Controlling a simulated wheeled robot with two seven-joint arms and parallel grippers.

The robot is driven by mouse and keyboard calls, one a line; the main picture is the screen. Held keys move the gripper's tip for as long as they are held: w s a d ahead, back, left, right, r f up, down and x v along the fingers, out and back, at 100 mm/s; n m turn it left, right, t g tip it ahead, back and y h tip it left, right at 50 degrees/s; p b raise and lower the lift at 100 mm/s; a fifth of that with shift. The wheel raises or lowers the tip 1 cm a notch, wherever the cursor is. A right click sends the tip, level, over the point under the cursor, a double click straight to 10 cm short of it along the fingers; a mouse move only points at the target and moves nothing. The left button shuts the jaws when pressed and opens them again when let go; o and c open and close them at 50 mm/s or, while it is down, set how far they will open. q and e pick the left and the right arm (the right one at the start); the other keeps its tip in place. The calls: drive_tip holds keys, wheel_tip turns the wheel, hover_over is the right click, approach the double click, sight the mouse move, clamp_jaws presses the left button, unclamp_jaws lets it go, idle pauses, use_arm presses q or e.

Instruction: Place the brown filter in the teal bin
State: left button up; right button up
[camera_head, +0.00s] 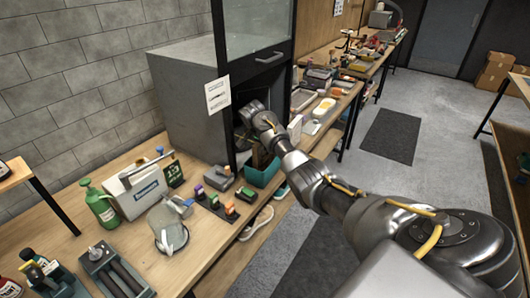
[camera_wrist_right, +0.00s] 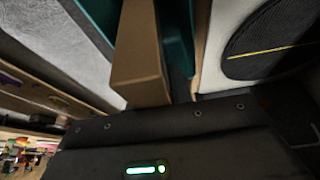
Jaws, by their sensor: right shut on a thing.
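The brown filter (camera_wrist_right: 138,55) is a flat brown block in the right wrist view. It also shows in the head view as a brown edge (camera_head: 261,157) at the teal bin. The teal bin (camera_head: 263,175) stands on the bench in front of the grey cabinet. Its teal wall also shows in the wrist view (camera_wrist_right: 100,14), beside the filter. My right gripper (camera_head: 254,146) is shut on the filter, above or at the bin's opening; its fingertips are mostly hidden. I cannot tell how deep the filter sits in the bin. My left gripper is not in view.
The grey cabinet (camera_head: 186,100) stands behind the bin, its glass door (camera_head: 257,35) raised.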

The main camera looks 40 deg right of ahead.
sight(265, 153)
drive_tip(key=shift+f, duration=1.5)
drive_tip(key=shift+f, duration=0.1)
drive_tip(key=o, duration=0.9)
drive_tip(key=shift+r, duration=0.25)
drive_tip(key=b+v, duration=0.1)
drive_tip(key=v, duration=1.1)
drive_tip(key=shift+a+f+b, duration=0.1)
drive_tip(key=shift+b, duration=0.25)
drive_tip(key=shift+s+f, duration=0.1)
